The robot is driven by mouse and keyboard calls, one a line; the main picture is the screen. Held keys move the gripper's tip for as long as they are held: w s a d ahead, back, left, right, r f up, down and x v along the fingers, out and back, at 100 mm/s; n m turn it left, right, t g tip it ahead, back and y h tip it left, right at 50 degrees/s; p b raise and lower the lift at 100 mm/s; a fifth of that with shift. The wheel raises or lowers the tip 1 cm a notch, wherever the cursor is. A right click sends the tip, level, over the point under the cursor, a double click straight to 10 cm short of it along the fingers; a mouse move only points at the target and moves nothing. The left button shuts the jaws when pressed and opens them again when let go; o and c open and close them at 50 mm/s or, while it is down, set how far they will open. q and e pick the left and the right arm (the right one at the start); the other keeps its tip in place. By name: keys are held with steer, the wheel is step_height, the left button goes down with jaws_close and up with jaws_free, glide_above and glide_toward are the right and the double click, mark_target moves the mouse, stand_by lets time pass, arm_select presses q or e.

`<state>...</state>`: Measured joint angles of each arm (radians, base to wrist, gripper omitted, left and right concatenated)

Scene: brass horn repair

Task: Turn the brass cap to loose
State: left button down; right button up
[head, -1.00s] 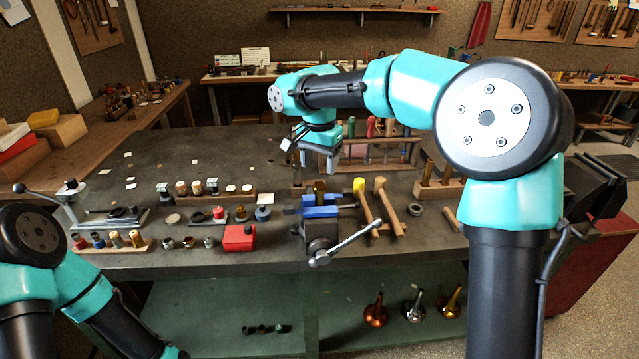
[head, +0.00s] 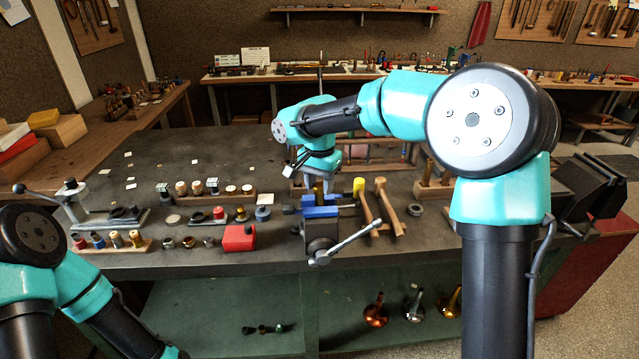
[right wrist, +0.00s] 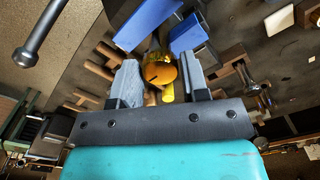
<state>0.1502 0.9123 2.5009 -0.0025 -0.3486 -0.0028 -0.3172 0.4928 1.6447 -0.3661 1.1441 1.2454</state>
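The brass cap (right wrist: 159,72) shows in the right wrist view as a round golden top with a dark mark, between the two fingers of my right gripper (right wrist: 158,62). The fingers stand apart with gaps on both sides of the cap. In the head view my right gripper (head: 319,184) points down just above the vise (head: 322,235), and its fingers largely hide the cap. The vise's blue jaws (head: 321,211) also show in the right wrist view (right wrist: 146,22), beyond the cap. My left gripper is out of view; only my left arm shows at the lower left.
Two mallets (head: 388,206) lie right of the vise, near a metal ring (head: 415,209). The vise handle (head: 350,243) sticks out toward the front right. A red box (head: 238,238) and racks of small parts stand to the left. The bench's back left is mostly clear.

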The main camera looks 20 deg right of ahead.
steer(key=c, duration=0.5)
